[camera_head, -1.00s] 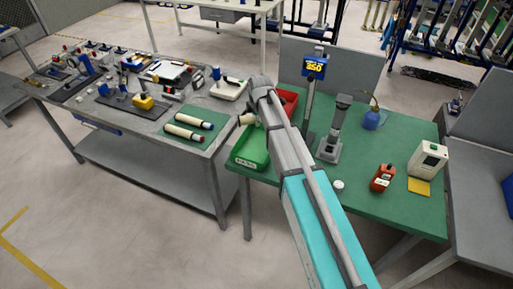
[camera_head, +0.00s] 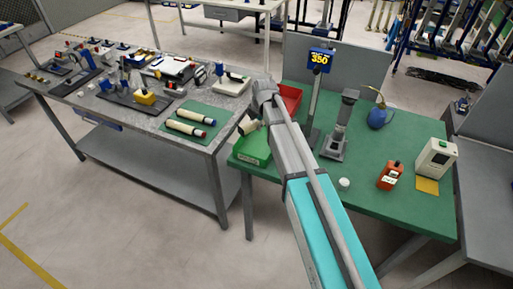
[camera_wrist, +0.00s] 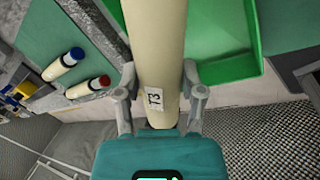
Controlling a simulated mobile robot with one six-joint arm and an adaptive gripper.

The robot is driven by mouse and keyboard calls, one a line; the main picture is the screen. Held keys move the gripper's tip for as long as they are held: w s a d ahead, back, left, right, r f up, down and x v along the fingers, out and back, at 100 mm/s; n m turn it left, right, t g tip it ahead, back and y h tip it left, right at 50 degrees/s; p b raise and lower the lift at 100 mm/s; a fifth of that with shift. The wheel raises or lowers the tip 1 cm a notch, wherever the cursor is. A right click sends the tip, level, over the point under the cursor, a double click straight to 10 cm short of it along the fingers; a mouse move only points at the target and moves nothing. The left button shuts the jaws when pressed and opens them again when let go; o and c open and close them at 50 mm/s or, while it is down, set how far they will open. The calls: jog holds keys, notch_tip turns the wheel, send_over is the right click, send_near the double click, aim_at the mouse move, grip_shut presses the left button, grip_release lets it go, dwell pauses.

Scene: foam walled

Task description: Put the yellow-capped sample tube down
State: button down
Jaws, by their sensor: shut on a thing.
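My gripper (camera_wrist: 160,95) is shut on a cream sample tube (camera_wrist: 158,45), with one finger on each side of it. The tube bears a white label with dark marks between the fingers. Its far end runs out of the top of the wrist view, and no yellow cap shows. In the head view a short piece of the tube (camera_head: 247,126) shows beside the end of my arm, above the green bin (camera_head: 252,154). The bin also shows in the wrist view (camera_wrist: 252,62), beyond and right of the tube. My fingers are not clear in the head view.
Two cream tubes, one blue-capped (camera_head: 195,116) and one red-capped (camera_head: 185,128), lie on a green mat on the left grey table. A red bin (camera_head: 291,95), a grey stand (camera_head: 335,145) and a small white cap (camera_head: 344,184) are on the green table. A gap separates the tables.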

jog(key=shift+s+a+f+n, duration=0.2)
jog(key=shift+f+n, duration=0.2)
jog(key=shift+n, duration=0.2)
jog(key=shift+f+b, duration=0.15)
jog(key=shift+b, duration=0.2)
jog(key=b, duration=0.6)
send_over(254, 146)
jog(key=f, duration=0.6)
jog(key=shift+s+d, duration=0.3)
jog(key=shift+s, duration=0.05)
jog(key=shift+f+b, duration=1.85)
jog(key=shift+f, duration=0.05)
jog(key=shift+f, duration=0.1)
jog(key=shift+c, duration=1)
grip_release()
jog(key=shift+r, duration=0.2)
